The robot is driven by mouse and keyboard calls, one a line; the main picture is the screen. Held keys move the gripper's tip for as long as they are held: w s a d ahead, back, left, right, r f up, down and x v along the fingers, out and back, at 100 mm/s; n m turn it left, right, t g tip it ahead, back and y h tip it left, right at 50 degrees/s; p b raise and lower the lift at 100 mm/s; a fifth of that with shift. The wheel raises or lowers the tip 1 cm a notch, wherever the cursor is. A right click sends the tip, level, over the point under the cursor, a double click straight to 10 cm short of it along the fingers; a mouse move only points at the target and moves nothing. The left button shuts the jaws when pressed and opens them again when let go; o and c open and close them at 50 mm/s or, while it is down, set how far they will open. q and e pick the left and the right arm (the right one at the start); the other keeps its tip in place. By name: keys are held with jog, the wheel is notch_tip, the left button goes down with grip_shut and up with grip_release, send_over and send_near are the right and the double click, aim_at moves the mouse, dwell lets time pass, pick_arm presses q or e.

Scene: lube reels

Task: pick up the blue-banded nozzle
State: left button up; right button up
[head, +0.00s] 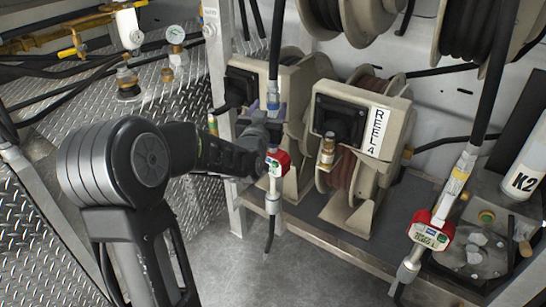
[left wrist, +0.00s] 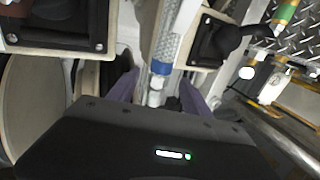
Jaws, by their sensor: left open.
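The blue-banded nozzle (head: 274,198) hangs upright from a black hose, with a red-and-white meter on its body. The fingers stand apart on both sides, with visible gaps. The gripper's dark body hides the lower nozzle in that view. My right gripper is not in view.
A second nozzle (head: 431,230) with a red meter and yellow band hangs at the right. The reel marked REEL 4 (head: 365,130) stands right of my gripper. A white post (head: 218,75) is close on its left. A white K2 container (head: 527,170) stands far right.

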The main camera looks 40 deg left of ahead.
aim_at(272, 101)
pick_arm(q)
jog(key=shift+w, duration=0.1)
jog(key=x, duration=0.5)
jog(key=shift+r+p, duration=0.1)
jog(key=shift+p, duration=0.3)
jog(key=shift+c, duration=0.3)
grip_shut()
dwell(1.0)
jog(key=shift+r, duration=0.1)
